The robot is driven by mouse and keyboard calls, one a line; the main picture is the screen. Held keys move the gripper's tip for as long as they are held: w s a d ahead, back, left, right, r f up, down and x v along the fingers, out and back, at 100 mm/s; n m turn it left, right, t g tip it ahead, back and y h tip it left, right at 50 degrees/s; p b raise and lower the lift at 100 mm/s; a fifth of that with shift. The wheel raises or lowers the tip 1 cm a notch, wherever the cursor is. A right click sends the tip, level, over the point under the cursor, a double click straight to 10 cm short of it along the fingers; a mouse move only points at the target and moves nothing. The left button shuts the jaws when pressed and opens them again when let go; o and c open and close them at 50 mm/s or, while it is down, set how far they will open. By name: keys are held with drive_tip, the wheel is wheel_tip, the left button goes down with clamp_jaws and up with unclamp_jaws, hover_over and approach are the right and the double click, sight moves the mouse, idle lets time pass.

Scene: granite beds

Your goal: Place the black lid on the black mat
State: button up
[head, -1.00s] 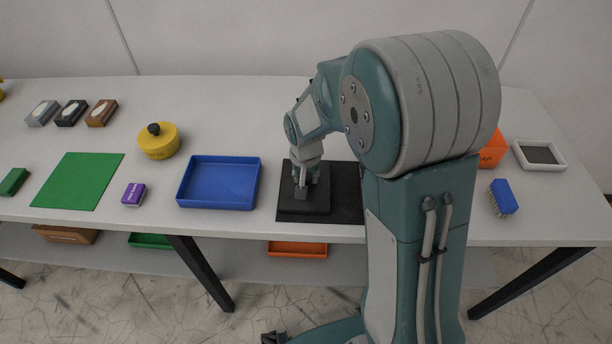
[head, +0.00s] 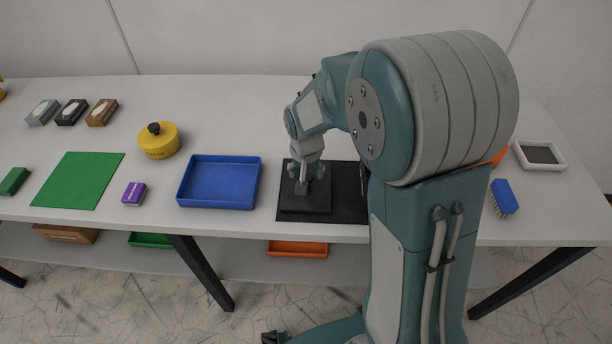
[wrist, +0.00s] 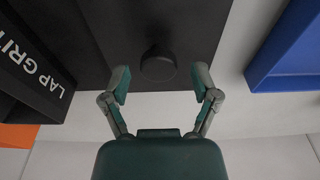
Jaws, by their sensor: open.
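The black lid (head: 312,204) is a flat dark square with a knob. It lies flat on the left part of the black mat (head: 348,213), and my arm hides the mat's right part. My gripper (head: 306,187) is just above the lid, pointing down. In the wrist view my gripper (wrist: 161,82) is open, with its two fingers apart on either side of the lid's round knob (wrist: 157,66). Neither finger appears to touch the knob.
A blue tray (head: 217,205) stands just left of the mat. A dark box lettered "LAP GRIT" (wrist: 35,65) shows at left in the wrist view. A yellow pot (head: 158,146), purple box (head: 134,194) and green mat (head: 78,181) lie farther left. A blue brush (head: 503,197) lies right.

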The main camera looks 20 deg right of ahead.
wheel_tip(320, 180, up, 10)
drive_tip(key=s, duration=0.1)
drive_tip(key=s+r+n+t, duration=0.1)
drive_tip(key=s+r, duration=0.3)
drive_tip(key=s, duration=0.6)
drive_tip(key=s+d+r+n+t, duration=0.1)
drive_tip(key=s+r, duration=0.3)
drive_tip(key=s, duration=0.6)
drive_tip(key=shift+n+t+y, duration=0.3)
drive_tip(key=shift+n+t, duration=0.5)
drive_tip(key=shift+t, duration=0.1)
drive_tip(key=shift+r, duration=0.1)
